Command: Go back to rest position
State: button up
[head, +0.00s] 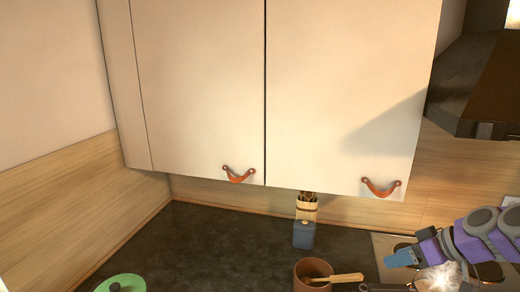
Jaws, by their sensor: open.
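Two closed pale cabinet doors hang on the wall, a left door (205,80) and a right door (350,90). Each has a brown leather pull near its lower edge: the left pull (238,175) and the right pull (381,188). My gripper (400,260) is at the lower right, at the blue end of my purple and grey arm. It is open, below and to the right of the right pull and apart from it. I see nothing held in it. Its finger detail is small and partly hidden.
A dark counter (200,245) runs below the cabinets. On it stand a blue utensil holder (303,235), a brown pot (311,272) with a wooden handle, and a green lid (125,284). A dark range hood (480,85) juts out at the right, above my arm.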

jog(key=s+a+r+g, duration=0.1)
jog(key=s+a, duration=0.2)
jog(key=a, duration=0.3)
jog(key=s+a+g+h, duration=0.1)
jog(key=s+a+g, duration=0.15)
jog(key=a, duration=0.35)
jog(key=s+a+r+g, duration=0.1)
jog(key=s+a, duration=0.3)
jog(key=a, duration=0.3)
jog(key=s+f+m+g+h, duration=0.1)
jog(key=s+f, duration=0.2)
jog(key=s, duration=0.4)
jog(key=s+a+f+m+g+h, duration=0.1)
jog(key=s+f+m+h, duration=0.1)
jog(key=s+f, duration=0.2)
jog(key=s+a+f+m+g+h, duration=0.1)
jog(key=s+f+m+h, duration=0.1)
jog(key=s, duration=0.9)
jog(key=shift+f, duration=0.9)
jog(key=shift+a+g, duration=0.1)
jog(key=shift+g, duration=0.15)
jog(key=shift+m, duration=0.3)
